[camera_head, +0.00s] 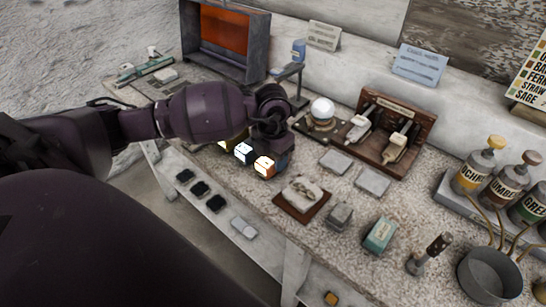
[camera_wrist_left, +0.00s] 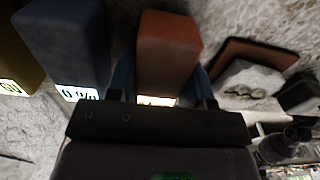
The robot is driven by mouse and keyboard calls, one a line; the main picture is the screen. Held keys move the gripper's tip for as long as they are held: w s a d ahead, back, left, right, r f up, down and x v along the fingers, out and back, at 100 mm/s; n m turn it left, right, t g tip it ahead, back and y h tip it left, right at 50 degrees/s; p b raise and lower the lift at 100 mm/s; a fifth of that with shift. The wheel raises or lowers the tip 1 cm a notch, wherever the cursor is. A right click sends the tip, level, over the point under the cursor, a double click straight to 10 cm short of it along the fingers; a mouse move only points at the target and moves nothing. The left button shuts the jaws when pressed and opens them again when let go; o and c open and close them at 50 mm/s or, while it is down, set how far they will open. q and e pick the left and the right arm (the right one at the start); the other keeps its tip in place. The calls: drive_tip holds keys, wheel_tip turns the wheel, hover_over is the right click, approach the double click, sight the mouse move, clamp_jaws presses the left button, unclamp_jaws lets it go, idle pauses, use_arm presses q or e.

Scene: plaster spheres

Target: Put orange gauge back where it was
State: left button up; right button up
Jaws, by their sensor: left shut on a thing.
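The orange gauge (camera_head: 264,167) is a small block with a lit white face, at the front edge of the bench in the head view. My left gripper (camera_head: 276,143) reaches down over it, its fingers mostly hidden behind my arm. In the left wrist view the orange block (camera_wrist_left: 168,50) stands between the two bluish fingers (camera_wrist_left: 163,82), which are shut on it. A dark blue gauge (camera_head: 244,153) with a white display and a yellowish gauge (camera_head: 225,143) stand in a row to its left. I cannot tell whether the orange gauge touches the bench. My right gripper is not in view.
A brown board with a plaster piece (camera_head: 302,194) lies right of the gauges. Behind stand a white sphere on a stand (camera_head: 322,111), a wooden rack (camera_head: 400,120) and an orange-lit box (camera_head: 224,40). Bottles (camera_head: 470,170) and a metal pot (camera_head: 489,277) are at right.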

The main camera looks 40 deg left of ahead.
use_arm(q)
drive_tip(key=shift+f, duration=0.1)
drive_tip(key=o, duration=0.8)
drive_tip(key=shift+o, duration=0.2)
wheel_tip(320, 180, up, 12)
drive_tip(key=p, duration=0.1)
idle(0.4)
